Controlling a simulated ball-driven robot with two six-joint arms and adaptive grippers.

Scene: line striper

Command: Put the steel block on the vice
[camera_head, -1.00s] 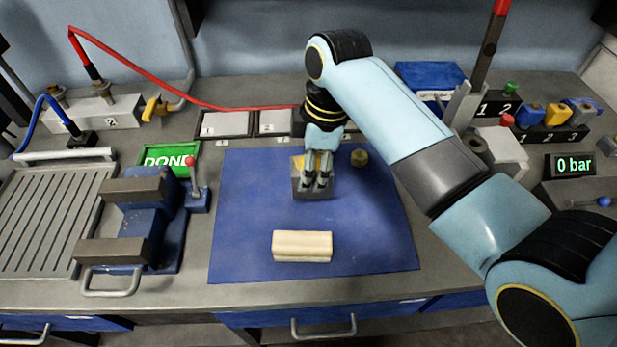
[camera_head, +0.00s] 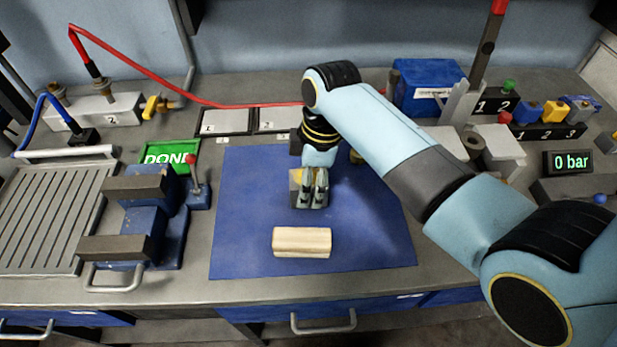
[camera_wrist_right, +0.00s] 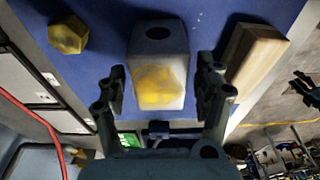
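The steel block (camera_head: 297,188) is a grey block with a yellow patch, lying on the blue mat and partly hidden by my right gripper (camera_head: 311,201). In the right wrist view the block (camera_wrist_right: 160,50) shows a dark hole and lies between the fingers of my right gripper (camera_wrist_right: 163,88). The fingers are open, with a gap on each side. The vice (camera_head: 140,222), blue with dark grey jaws, stands left of the mat and its jaws hold nothing. A dark jointed shape at the right edge of the wrist view may be my left gripper (camera_wrist_right: 305,88); its state is unclear.
A pale wooden block (camera_head: 301,242) lies on the mat (camera_head: 250,205) nearer the front. A yellow nut (camera_wrist_right: 68,34) lies on the other side. A red-knobbed lever (camera_head: 193,172) and green DONE sign (camera_head: 170,155) stand near the vice. The mat's left part is clear.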

